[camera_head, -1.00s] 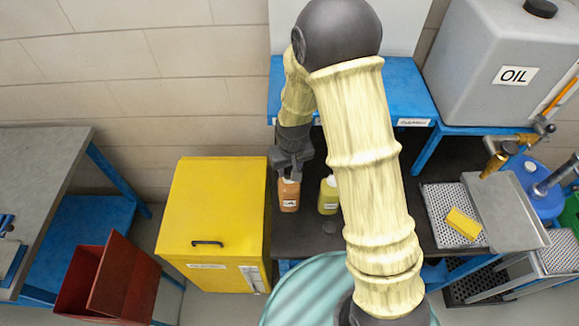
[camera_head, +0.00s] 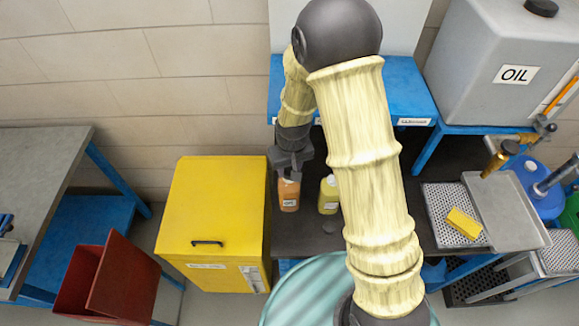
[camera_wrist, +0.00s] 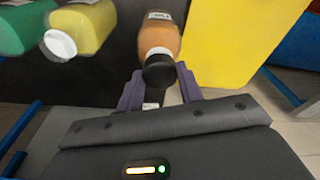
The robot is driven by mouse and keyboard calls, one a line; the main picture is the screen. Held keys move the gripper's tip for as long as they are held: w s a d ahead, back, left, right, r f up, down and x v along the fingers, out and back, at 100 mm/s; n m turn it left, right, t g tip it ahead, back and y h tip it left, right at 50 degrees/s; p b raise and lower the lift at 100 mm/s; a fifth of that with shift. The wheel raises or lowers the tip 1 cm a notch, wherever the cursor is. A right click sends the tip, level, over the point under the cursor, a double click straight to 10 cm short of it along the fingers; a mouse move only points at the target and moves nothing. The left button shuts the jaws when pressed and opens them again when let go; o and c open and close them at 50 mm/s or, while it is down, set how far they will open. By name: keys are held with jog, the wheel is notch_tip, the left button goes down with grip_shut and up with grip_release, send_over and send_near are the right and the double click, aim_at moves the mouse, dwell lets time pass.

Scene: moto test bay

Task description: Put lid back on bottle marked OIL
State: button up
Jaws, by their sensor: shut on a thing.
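An orange bottle (camera_head: 289,195) with a white label stands on the dark bench; its print is too small to read. My gripper (camera_head: 290,174) is above it, pointing down. In the wrist view my gripper (camera_wrist: 159,88) is shut on a black lid (camera_wrist: 159,71), which lines up with the top of the orange bottle (camera_wrist: 160,36). I cannot tell whether the lid is seated. A yellow bottle (camera_head: 328,195) stands to the right; the wrist view shows its white cap (camera_wrist: 60,44). A green bottle (camera_wrist: 22,28) lies beyond it there.
A small dark disc (camera_head: 329,227) lies on the bench. A yellow cabinet (camera_head: 212,220) stands close left of the orange bottle. A blue shelf (camera_head: 400,92) is behind. A grey tank (camera_head: 505,62) marked OIL is at the back right. A drip tray (camera_head: 448,205) holds a yellow sponge (camera_head: 463,222).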

dwell(0.7)
jog(key=o, duration=1.5)
jog(key=shift+r+p, duration=2.6)
jog(key=shift+r, duration=0.9)
jog(key=shift+c, duration=0.3)
grip_shut()
jog(key=shift+f+b, duration=2.25)
jog(key=shift+f, duration=0.6)
